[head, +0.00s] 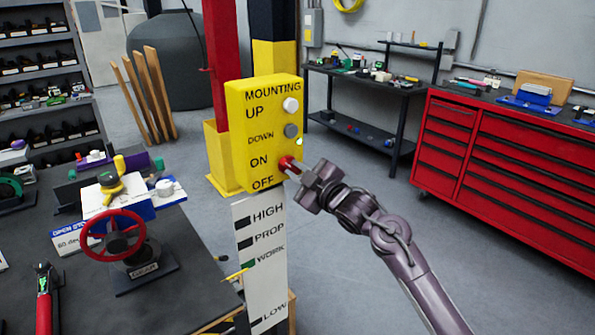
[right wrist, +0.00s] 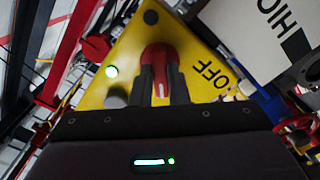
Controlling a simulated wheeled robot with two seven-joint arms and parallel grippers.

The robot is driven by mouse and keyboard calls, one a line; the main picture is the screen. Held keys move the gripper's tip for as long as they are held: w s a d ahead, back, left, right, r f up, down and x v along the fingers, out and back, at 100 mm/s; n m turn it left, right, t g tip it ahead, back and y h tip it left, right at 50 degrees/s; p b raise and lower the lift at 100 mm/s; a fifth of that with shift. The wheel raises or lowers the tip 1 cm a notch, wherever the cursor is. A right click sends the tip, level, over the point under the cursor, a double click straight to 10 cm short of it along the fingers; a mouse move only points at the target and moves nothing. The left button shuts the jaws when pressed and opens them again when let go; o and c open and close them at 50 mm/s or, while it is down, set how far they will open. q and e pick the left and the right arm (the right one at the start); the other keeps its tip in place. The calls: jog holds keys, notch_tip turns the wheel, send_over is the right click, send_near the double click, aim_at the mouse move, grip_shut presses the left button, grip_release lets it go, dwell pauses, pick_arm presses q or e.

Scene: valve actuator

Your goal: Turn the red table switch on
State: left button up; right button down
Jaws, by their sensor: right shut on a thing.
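The red switch (head: 286,162) sits on the lower right of the yellow control box (head: 248,130), beside the ON and OFF labels. My right gripper (head: 297,170) reaches it from the right and is shut on it. In the right wrist view, the red switch (right wrist: 158,58) stands between the two fingers of my gripper (right wrist: 162,85). A pale mark shows on the switch, with the OFF label to its right; I cannot tell which setting it is at. A green light (right wrist: 112,71) glows on the box. My left gripper is not in view.
White UP button (head: 290,105) and grey DOWN button (head: 291,130) are just above the switch. A white height sign (head: 262,250) stands below the box. A dark table with a red handwheel (head: 113,236) is at left. A red tool cabinet (head: 500,160) stands at right; the floor between is clear.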

jog(key=shift+f, duration=0.1)
jog(key=c, duration=1.4)
grip_release()
jog(key=b+v, duration=0.2)
jog(key=v, duration=0.5)
jog(key=shift+s+d, duration=0.25)
jog(key=shift+s, duration=0.05)
